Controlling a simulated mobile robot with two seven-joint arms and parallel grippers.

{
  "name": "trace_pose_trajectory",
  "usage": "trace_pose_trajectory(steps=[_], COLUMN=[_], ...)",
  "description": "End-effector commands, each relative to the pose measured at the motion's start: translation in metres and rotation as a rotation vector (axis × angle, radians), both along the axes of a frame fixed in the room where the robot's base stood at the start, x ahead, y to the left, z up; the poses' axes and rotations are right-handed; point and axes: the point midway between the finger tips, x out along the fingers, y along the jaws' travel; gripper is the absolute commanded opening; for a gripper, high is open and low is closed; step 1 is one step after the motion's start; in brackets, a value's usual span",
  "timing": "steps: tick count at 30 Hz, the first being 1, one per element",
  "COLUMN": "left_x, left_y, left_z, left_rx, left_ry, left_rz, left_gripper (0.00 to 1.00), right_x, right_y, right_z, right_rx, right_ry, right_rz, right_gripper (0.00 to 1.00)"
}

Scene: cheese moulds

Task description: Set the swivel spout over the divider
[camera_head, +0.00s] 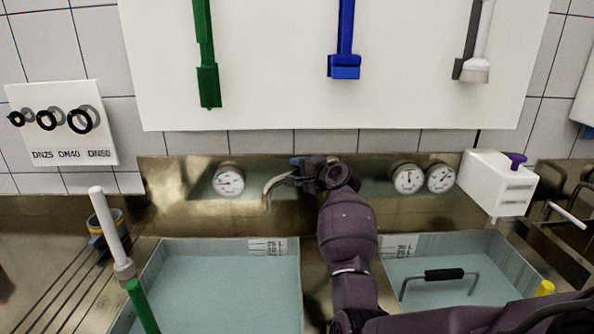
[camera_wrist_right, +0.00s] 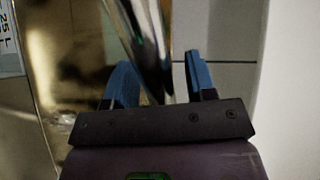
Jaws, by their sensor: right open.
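The swivel spout (camera_head: 272,188) is a bent metal pipe at the back wall of the sink. Its downturned tip hangs toward the left basin, left of the divider (camera_head: 313,275), the metal strip between the two basins. My right gripper (camera_head: 296,170) is at the spout, and my arm hides the spout's base and part of the divider. In the right wrist view, the blue fingers of my right gripper (camera_wrist_right: 160,75) are open, with the shiny spout pipe (camera_wrist_right: 150,35) running between them. My left gripper is not in view.
The left basin (camera_head: 150,285) and right basin (camera_head: 515,260) hold pale liquid. A black-gripped handle (camera_head: 444,274) stands in the right one. Gauges (camera_head: 228,180) line the backsplash. A white box (camera_head: 497,184) stands at the right, a white-handled tool (camera_head: 108,230) at the left.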

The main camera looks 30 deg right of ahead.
Motion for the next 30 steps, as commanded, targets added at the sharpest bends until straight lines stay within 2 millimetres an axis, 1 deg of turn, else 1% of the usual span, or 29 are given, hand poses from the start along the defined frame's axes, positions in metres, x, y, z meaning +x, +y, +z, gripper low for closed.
trace_pose_trajectory(steps=[4,12,13,21,23,30], left_x=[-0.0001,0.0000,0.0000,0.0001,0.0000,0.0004], left_y=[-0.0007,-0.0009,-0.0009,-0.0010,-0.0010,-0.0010], left_z=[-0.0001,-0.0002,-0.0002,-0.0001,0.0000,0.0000], left_rx=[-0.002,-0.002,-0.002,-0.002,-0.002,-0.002], left_ry=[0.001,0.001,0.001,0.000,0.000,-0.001], left_rz=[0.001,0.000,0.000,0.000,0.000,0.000], left_gripper=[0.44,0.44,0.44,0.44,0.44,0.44], right_x=[0.0061,0.0070,0.0070,0.0068,0.0068,0.0072], right_y=[0.0009,0.0010,0.0010,0.0009,0.0009,0.0009], right_z=[-0.0007,-0.0013,-0.0013,-0.0013,-0.0013,-0.0015], right_rx=[0.000,-0.001,-0.001,-0.001,-0.001,-0.001], right_ry=[-0.001,0.000,0.000,0.000,0.000,0.000], right_rz=[-0.001,-0.001,-0.001,-0.001,-0.001,0.002], right_gripper=[0.51,0.51,0.49,0.08,0.00,0.00])
